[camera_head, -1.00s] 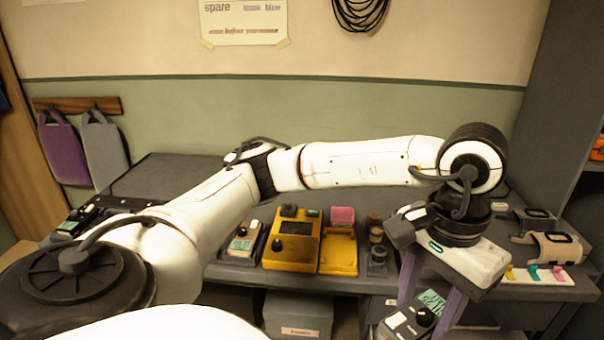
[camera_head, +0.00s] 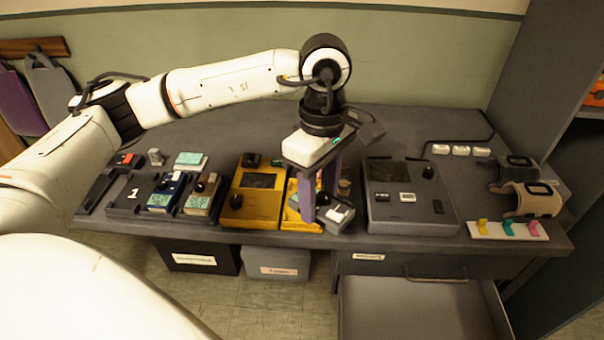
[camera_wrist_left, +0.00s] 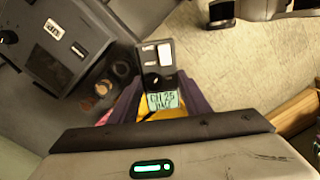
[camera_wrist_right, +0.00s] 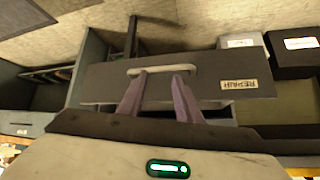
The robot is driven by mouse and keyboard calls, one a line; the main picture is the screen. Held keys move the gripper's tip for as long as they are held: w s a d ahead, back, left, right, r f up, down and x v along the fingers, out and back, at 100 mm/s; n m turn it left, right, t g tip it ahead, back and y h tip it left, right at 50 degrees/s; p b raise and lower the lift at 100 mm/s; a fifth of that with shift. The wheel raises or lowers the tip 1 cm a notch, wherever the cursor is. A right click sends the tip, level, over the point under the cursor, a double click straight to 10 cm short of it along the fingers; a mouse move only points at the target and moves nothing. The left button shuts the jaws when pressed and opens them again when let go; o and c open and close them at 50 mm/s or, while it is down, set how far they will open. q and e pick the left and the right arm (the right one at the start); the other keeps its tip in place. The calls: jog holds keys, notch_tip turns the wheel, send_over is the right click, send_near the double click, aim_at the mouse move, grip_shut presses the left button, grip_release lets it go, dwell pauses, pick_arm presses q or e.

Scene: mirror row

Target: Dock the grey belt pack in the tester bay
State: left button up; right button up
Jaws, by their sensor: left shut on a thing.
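The grey belt pack (camera_head: 337,214), with a small screen, dark knob and light keys, is held between the purple fingers of my left gripper (camera_head: 322,203). In the left wrist view the pack (camera_wrist_left: 155,65) shows between those fingers. It hangs at the desk's front edge, beside and partly over the yellow bay (camera_head: 300,217). Whether it touches the bay I cannot tell. The yellow tester (camera_head: 252,195) with a dark screen stands just left of the bay. My right gripper (camera_wrist_right: 162,82) shows only in its wrist view, fingers apart, in front of a drawer handle (camera_wrist_right: 162,70).
A dark grey device (camera_head: 408,197) with a knob stands right of the bay. Other packs, one of them blue (camera_head: 164,193), stand at the left. A strip with coloured hooks (camera_head: 507,230) and a beige cuff (camera_head: 532,200) are at the right.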

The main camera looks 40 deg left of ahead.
pick_arm(q)
jog(key=n, duration=0.3)
jog(key=w+a+f+n, duration=0.1)
jog(key=n, duration=0.2)
jog(key=w+a+n, duration=0.1)
jog(key=n, duration=0.2)
jog(key=shift+w+a+f+n+p, duration=0.15)
jog(key=shift+w+a+n+p, duration=0.1)
jog(key=shift+n+p, duration=0.15)
jog(key=a+n, duration=0.1)
jog(key=n, duration=0.2)
jog(key=w+a+f+n, duration=0.1)
jog(key=n, duration=0.3)
jog(key=w+a+n+p, duration=0.1)
jog(key=n, duration=0.2)
jog(key=shift+a+f+n, duration=0.2)
jog(key=shift+f+n, duration=0.15)
jog(key=shift+n, duration=0.05)
jog(key=n, duration=0.1)
jog(key=a+n, duration=0.1)
jog(key=n, duration=0.1)
jog(key=shift+w+a+f+n, duration=0.15)
jog(key=shift+w+f+n, duration=0.2)
jog(key=shift+w+n, duration=0.05)
jog(key=shift+a+f+n, duration=0.1)
jog(key=shift+f+n, duration=0.2)
jog(key=shift+f, duration=0.05)
jog(key=shift+f+b, duration=0.65)
jog(key=shift+f, duration=0.05)
